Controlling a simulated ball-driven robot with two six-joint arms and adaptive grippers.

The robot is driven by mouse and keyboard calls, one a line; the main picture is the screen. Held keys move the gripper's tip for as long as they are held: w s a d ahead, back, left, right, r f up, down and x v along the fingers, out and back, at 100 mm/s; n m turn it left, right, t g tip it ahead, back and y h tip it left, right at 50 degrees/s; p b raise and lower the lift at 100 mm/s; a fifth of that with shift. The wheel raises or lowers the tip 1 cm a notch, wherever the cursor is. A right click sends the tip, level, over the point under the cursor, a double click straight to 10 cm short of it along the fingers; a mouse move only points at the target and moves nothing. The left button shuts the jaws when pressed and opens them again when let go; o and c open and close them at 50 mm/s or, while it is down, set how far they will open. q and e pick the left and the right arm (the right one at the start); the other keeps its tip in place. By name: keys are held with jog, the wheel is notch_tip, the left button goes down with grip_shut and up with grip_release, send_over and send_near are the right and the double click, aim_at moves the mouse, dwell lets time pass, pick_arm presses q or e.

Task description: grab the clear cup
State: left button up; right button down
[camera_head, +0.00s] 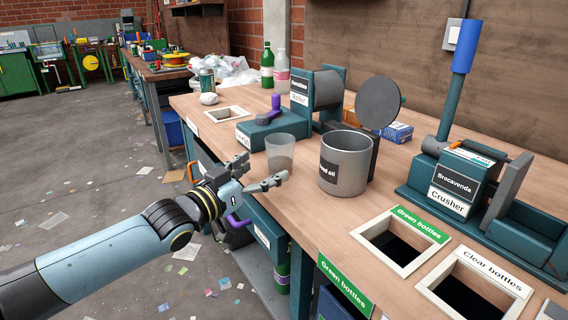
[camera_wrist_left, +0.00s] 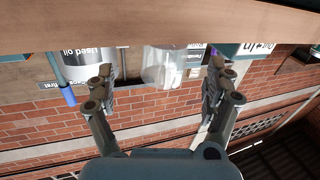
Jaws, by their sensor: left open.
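The clear cup (camera_head: 280,154) stands upright on the wooden table near its front edge, between the grey used oil pot and a teal machine. In the left wrist view, which is upside down, the clear cup (camera_wrist_left: 164,66) shows between the two fingers. My left gripper (camera_head: 262,170) is open and empty, with its fingers spread toward the cup from the table's front side. It looks still short of the cup, with no visible contact. My right gripper is in neither view.
The used oil pot (camera_head: 345,162) stands close to the right of the cup. A teal machine with a purple handle (camera_head: 275,110) is behind it. The crusher (camera_head: 460,180) and bottle openings (camera_head: 405,240) lie further right. The table edge runs under my left gripper.

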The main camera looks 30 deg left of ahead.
aim_at(272, 161)
pick_arm(q)
jog(key=shift+w, duration=1.6)
jog(key=w+p, duration=0.1)
jog(key=w, duration=0.2)
jog(key=shift+w, duration=0.65)
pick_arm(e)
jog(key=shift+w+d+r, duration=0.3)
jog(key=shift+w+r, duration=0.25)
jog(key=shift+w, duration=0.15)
pick_arm(q)
jog(key=shift+c, duration=0.3)
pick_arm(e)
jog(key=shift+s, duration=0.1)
